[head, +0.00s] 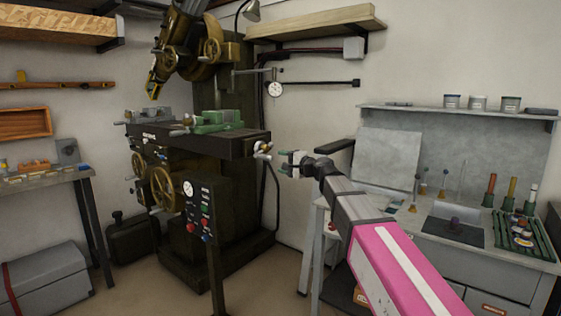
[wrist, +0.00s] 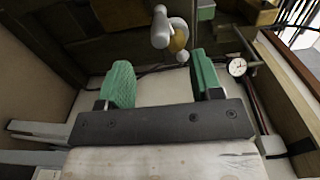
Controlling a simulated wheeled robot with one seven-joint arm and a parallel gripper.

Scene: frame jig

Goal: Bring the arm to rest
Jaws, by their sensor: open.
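My arm, with its pink and white forearm, reaches from the lower right into the middle of the head view. My gripper (head: 281,164) is at its far end, in front of the right end of the milling machine's table (head: 200,143). In the wrist view my gripper (wrist: 160,68) shows two green-padded fingers spread apart with nothing held between them. A pale-knobbed crank handle (wrist: 161,27) shows beyond the fingertips. I cannot tell how far the handle is from them.
The dark milling machine (head: 175,60) stands left of my gripper. A grey workbench (head: 478,256) with pegs and a green rack (head: 524,236) is at the right. A side table (head: 42,181) and a grey chest (head: 45,280) are at the left. Some floor is clear between machine and workbench.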

